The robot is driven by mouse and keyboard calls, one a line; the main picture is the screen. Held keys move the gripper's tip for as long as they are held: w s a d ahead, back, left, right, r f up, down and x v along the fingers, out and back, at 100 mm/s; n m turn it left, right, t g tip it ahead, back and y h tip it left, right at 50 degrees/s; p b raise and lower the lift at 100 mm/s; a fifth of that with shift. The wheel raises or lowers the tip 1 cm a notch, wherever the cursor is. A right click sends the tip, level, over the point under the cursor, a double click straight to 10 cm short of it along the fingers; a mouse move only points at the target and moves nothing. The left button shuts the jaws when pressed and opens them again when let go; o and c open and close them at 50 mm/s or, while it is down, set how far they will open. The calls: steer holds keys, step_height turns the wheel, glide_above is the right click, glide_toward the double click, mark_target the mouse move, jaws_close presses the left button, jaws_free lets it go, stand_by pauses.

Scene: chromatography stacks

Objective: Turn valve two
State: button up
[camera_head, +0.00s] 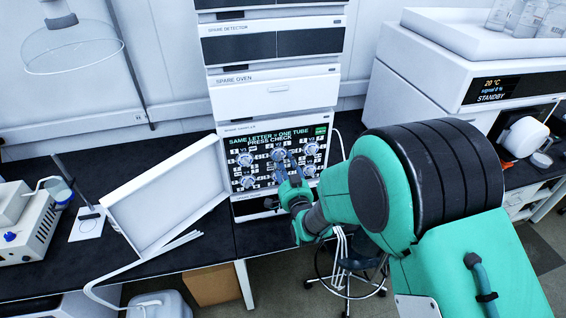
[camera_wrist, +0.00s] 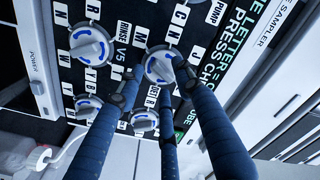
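The valve panel (camera_head: 296,145) is a black front with white knobs in two rows. In the head view my gripper (camera_head: 287,176) is in front of its upper middle knob, valve two (camera_head: 278,155), and partly covers the panel. The V2 label is hidden in the wrist view.
Neighbouring knobs (camera_wrist: 145,120) sit close beside the fingers. The panel screen reads "SAME LETTER = ONE TUBE, PRESS CHECK" (camera_head: 270,139). A tilted white tray (camera_head: 165,205) stands left of the stack. A standby instrument (camera_head: 430,85) is to the right.

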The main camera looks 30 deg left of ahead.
steer(key=shift+w+a, duration=0.15)
steer(key=shift+a, duration=0.05)
jaws_close()
steer(key=shift+f+n+b, duration=0.1)
steer(key=shift+n+b, duration=0.4)
steer(key=shift+b, duration=0.2)
steer(key=n+b, duration=1)
steer(key=n, duration=0.1)
steer(key=shift+r+b, duration=0.2)
steer(key=shift+b, duration=0.1)
